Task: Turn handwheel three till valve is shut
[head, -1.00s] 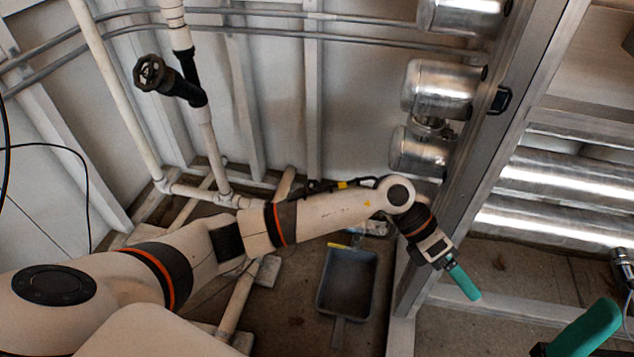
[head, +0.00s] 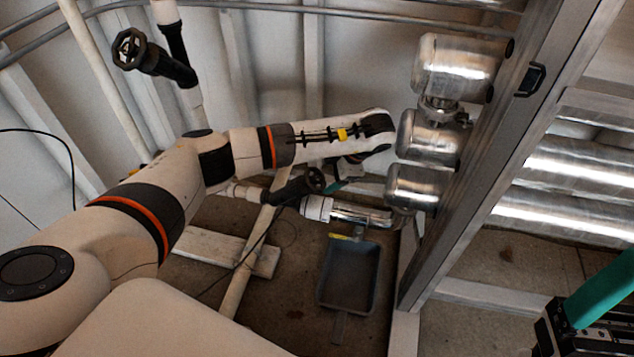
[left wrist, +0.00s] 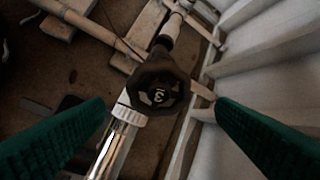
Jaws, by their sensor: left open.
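Handwheel three is a dark wheel (left wrist: 158,94) marked with a 3, between my left gripper's green fingers in the left wrist view. The fingers are apart and seem short of the wheel, not closed on it. In the head view the black handwheel (head: 315,180) is on a low valve on the pipe, just below my left forearm. My left gripper (head: 345,172) is mostly hidden behind its own wrist there. In the left wrist view my left gripper (left wrist: 160,108) is open and empty. My right gripper (head: 598,292) shows only one teal finger at the lower right edge.
Another black handwheel (head: 130,48) is on an upright pipe at the upper left. Shiny metal cylinders (head: 424,188) stand right of my left wrist, beside a metal frame post (head: 495,140). A grey dustpan (head: 348,276) lies on the floor.

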